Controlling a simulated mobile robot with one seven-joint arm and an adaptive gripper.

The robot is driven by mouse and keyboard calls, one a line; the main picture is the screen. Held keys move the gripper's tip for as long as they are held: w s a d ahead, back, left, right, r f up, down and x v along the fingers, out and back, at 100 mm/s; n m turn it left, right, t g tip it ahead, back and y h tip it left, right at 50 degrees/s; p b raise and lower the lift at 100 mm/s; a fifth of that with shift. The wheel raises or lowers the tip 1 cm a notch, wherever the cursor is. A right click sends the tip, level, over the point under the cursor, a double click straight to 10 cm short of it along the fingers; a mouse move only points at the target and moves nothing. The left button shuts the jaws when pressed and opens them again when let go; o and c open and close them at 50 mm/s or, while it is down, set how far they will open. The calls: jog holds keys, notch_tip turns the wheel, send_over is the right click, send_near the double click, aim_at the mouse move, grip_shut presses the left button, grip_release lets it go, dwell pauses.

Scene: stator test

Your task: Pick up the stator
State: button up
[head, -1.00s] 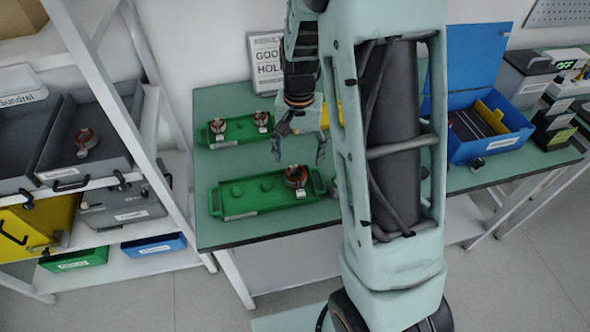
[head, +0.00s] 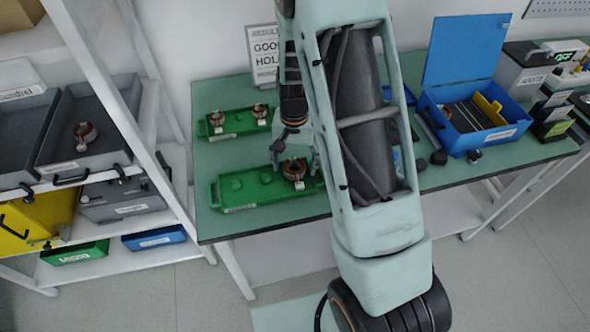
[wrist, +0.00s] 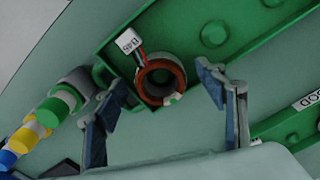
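A stator (head: 294,168), a copper-brown ring with a white tag, sits at the right end of the near green tray (head: 248,206). In the wrist view the stator (wrist: 160,82) shows as a ring with a dark hole and a tag on leads. My gripper (head: 294,160) is just above and around it in the head view. In the wrist view my gripper (wrist: 165,100) is open, its blue-padded fingers spread apart, with the stator between and a little beyond them. Contact with the stator cannot be made out.
A far green tray (head: 238,132) holds two more stators. Another stator (head: 85,134) lies in a grey bin on the left shelf. A blue box (head: 480,140) with a raised lid stands to the right.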

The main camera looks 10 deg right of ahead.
jog(key=c, duration=1.5)
jog(key=shift+c, duration=0.2)
jog(key=shift+r, duration=0.15)
